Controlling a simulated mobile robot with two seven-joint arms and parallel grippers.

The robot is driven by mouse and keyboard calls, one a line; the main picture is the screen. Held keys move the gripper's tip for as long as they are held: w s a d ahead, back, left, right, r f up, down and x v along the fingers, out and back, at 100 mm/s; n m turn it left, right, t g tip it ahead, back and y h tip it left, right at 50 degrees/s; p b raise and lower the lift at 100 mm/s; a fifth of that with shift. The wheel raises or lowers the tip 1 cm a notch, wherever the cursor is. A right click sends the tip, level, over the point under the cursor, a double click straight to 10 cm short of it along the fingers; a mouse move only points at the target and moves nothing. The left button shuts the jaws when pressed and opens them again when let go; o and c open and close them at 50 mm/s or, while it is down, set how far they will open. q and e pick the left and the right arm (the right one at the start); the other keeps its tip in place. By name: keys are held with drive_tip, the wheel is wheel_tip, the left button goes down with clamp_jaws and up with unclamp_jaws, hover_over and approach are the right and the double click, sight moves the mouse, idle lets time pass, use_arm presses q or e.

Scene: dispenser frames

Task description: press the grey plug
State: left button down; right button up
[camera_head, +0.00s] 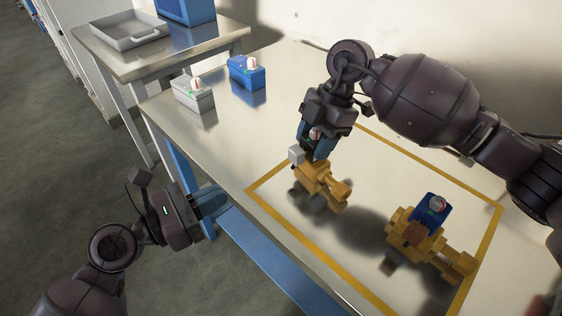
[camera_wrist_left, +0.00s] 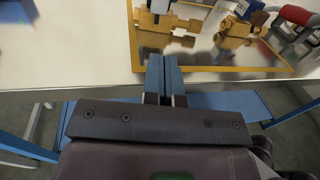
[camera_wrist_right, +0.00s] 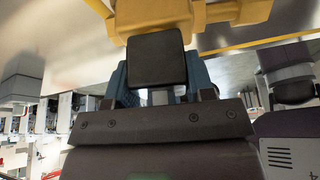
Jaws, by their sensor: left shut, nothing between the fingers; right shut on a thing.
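My right gripper (camera_head: 313,147) points down over the left yellow frame (camera_head: 325,186) and is shut on the grey plug (camera_head: 296,156). The plug shows as a light grey block beside the fingers, at the top of that frame. In the right wrist view a dark square face (camera_wrist_right: 157,60), apparently the shaded plug, sits between the fingers and against the yellow frame (camera_wrist_right: 150,17). The fingers hide much of the plug, so I cannot tell how deep it sits. My left gripper (camera_head: 212,203) is shut and empty off the table's front edge; it also shows in the left wrist view (camera_wrist_left: 162,75).
A yellow outline (camera_head: 290,244) surrounds both frames. A grey box (camera_head: 194,95) and a blue box (camera_head: 246,72) with balls stand farther back. A grey tray (camera_head: 118,30) is on the back table.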

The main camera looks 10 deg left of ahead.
sight(292, 159)
use_arm(q)
drive_tip(key=shift+w+d, duration=0.1)
drive_tip(key=shift+w, duration=0.05)
drive_tip(key=x, duration=1.3)
drive_tip(key=shift+w+d, duration=0.25)
